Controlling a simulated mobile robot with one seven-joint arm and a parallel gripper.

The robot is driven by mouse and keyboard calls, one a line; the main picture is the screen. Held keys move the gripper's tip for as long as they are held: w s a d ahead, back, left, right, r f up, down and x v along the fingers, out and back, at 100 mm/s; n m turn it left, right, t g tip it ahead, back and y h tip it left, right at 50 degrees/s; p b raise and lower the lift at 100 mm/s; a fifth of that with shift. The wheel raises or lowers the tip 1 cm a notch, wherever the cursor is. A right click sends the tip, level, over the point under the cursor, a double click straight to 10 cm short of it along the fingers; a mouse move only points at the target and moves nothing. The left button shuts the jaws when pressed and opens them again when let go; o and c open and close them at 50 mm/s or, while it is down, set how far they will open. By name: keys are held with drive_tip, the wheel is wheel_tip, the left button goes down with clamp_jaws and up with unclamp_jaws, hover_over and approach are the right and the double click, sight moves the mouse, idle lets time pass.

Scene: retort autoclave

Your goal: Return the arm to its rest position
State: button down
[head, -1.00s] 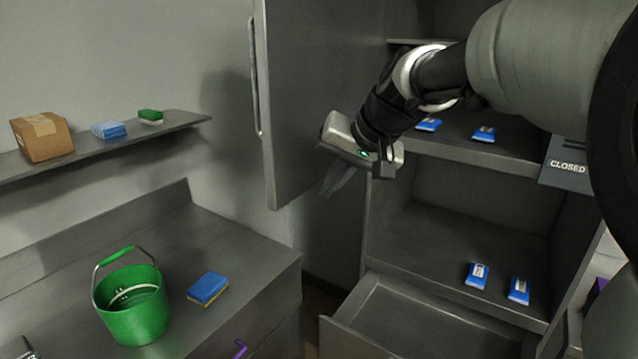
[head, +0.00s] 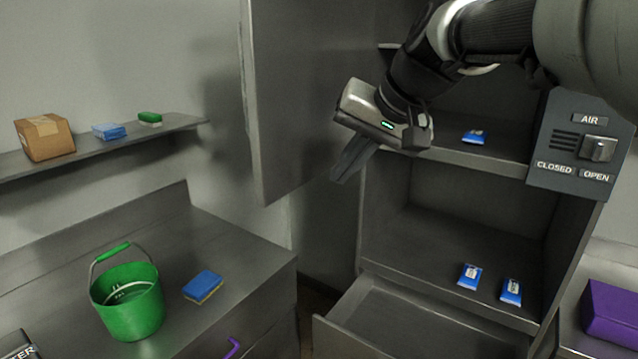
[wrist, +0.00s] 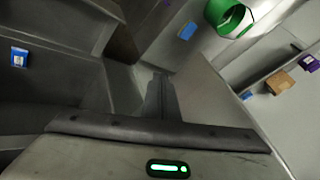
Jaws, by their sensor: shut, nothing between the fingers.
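My gripper (head: 352,165) hangs in front of the open cabinet in the head view, its fingers pointing down and left. The fingers are shut with nothing between them. In the wrist view the closed fingers of my gripper (wrist: 160,92) point away from the camera, over the gap between cabinet and counter. My arm comes in from the upper right and hides part of the cabinet's upper compartment.
The cabinet door (head: 300,100) stands open left of my gripper. An open drawer (head: 400,325) juts out below. Blue packets (head: 469,276) lie on the cabinet shelves. A green bucket (head: 128,300) and blue sponge (head: 203,286) stand on the counter. An AIR switch panel (head: 575,145) is at right.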

drive_tip(key=s+d+f+h, duration=0.2)
drive_tip(key=s+d+f, duration=0.2)
drive_tip(key=s, duration=0.6)
drive_tip(key=s+d+f+n+h+p, duration=0.1)
drive_tip(key=s+d+f, duration=0.3)
drive_tip(key=s+f, duration=0.4)
drive_tip(key=s+h, duration=0.1)
drive_tip(key=s, duration=0.1)
drive_tip(key=shift+s+d+h+p, duration=0.15)
drive_tip(key=shift+s+h+p, duration=0.15)
drive_tip(key=c, duration=2.5)
unclamp_jaws()
